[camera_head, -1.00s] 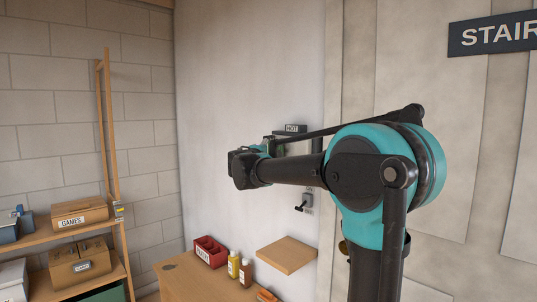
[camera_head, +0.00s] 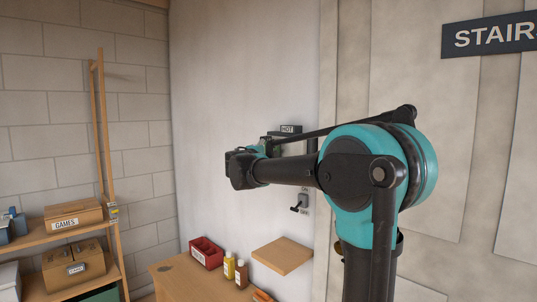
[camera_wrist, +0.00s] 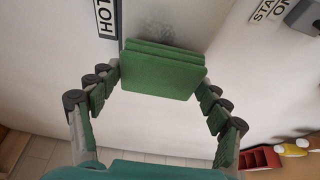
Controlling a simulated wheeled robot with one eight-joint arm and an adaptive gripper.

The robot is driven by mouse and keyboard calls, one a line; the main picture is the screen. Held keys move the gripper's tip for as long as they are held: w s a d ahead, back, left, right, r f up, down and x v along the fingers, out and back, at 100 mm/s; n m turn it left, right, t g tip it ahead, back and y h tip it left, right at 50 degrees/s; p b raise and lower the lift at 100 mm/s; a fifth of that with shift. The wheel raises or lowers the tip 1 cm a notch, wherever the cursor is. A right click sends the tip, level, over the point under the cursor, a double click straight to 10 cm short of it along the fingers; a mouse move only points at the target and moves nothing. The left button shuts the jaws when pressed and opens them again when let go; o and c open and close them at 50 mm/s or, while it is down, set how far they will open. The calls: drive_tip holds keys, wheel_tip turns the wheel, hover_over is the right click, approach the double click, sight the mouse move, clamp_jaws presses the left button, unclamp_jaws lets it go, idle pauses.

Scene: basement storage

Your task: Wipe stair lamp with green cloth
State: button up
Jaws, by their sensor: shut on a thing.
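The green cloth (camera_wrist: 160,70) is a folded, flat pad between my fingertips in the wrist view. My gripper (camera_wrist: 160,78) has a jointed, green-padded finger on each side and is shut on the cloth. A pale grey fixture (camera_wrist: 170,20), which looks like the stair lamp, lies behind the cloth beside a HOT label (camera_wrist: 105,17). I cannot tell whether the cloth touches it. In the head view the HOT sign (camera_head: 289,129) shows on the wall behind my arm, which hides most of the lamp and gripper.
A wall switch (camera_head: 301,202) sits below the arm. A wooden ledge (camera_head: 283,254) projects from the wall. A red bin (camera_head: 206,253) and bottles (camera_head: 235,270) stand on a wooden bench (camera_head: 180,282). A shelf with boxes (camera_head: 75,215) is at left.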

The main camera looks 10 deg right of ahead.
drive_tip(key=shift+w+d, duration=0.5)
drive_tip(key=shift+d, duration=0.15)
drive_tip(key=shift+s, duration=0.1)
idle(0.3)
drive_tip(key=shift+s+d, duration=2.15)
drive_tip(key=shift+s, duration=0.7)
drive_tip(key=shift+w+a, duration=0.7)
drive_tip(key=shift+w, duration=0.3)
drive_tip(key=shift+w+a, duration=0.75)
drive_tip(key=shift+w, duration=0.25)
drive_tip(key=shift+w+a, duration=0.7)
drive_tip(key=shift+w, duration=0.3)
drive_tip(key=shift+s+a, duration=0.9)
drive_tip(key=shift+a, duration=0.3)
drive_tip(key=shift+s+a, duration=0.9)
drive_tip(key=shift+a, duration=0.3)
